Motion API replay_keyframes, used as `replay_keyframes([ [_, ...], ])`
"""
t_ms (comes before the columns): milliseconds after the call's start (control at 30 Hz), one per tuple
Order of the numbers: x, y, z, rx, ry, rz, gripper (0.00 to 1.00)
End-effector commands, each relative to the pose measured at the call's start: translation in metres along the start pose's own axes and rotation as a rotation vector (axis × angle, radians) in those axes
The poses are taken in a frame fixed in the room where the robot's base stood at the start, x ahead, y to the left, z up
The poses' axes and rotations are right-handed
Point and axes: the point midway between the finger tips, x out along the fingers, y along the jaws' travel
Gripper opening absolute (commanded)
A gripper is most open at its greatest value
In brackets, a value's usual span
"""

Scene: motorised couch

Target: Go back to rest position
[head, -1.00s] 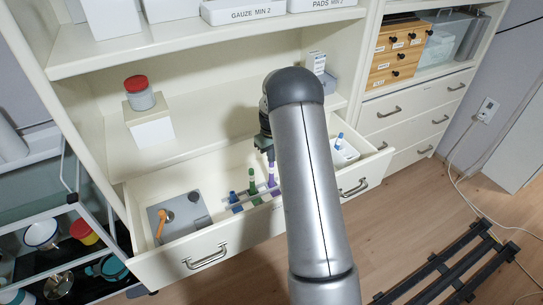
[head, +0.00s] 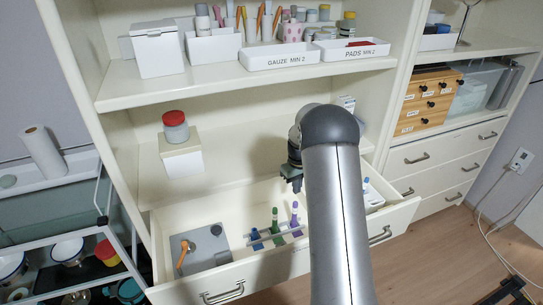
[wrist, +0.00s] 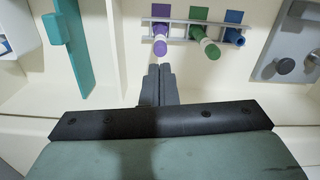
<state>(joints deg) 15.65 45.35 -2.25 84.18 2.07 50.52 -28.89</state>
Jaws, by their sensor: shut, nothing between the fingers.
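My gripper (wrist: 160,72) is shut and empty in the wrist view. Its fingers point toward a rack (wrist: 205,35) in the open drawer, apart from the purple-capped tube (wrist: 160,40). In the head view my gripper (head: 293,184) hangs above the drawer, just above the purple tube (head: 294,219), partly hidden by my arm. A green tube (head: 275,225) and a blue tube (head: 256,239) stand in the same rack.
The open drawer (head: 231,289) also holds a grey tray (head: 212,242) with an orange-handled tool. Above is a shelf with a red-lidded jar (head: 175,126) on a white box (head: 181,154). A trolley (head: 65,220) stands at the left.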

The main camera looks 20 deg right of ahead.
Motion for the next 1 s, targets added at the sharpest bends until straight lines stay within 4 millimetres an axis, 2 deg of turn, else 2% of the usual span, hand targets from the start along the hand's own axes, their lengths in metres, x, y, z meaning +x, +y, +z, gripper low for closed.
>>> replay_keyframes([
  [167,-0.01,-0.007,0.002,0.002,0.004,0.0,0.0],
  [267,-0.037,-0.029,0.014,0.011,0.009,0.0,0.0],
  [367,-0.076,-0.065,0.038,0.028,0.016,-0.003,0.0],
  [500,-0.124,-0.123,0.093,0.058,0.022,-0.008,0.0],
  [633,-0.153,-0.171,0.155,0.085,0.027,-0.011,0.0],
  [800,-0.165,-0.218,0.238,0.116,0.029,-0.012,0.0],
  [900,-0.163,-0.235,0.276,0.131,0.031,-0.011,0.0],
  [1000,-0.159,-0.243,0.301,0.142,0.029,-0.01,0.0],
])
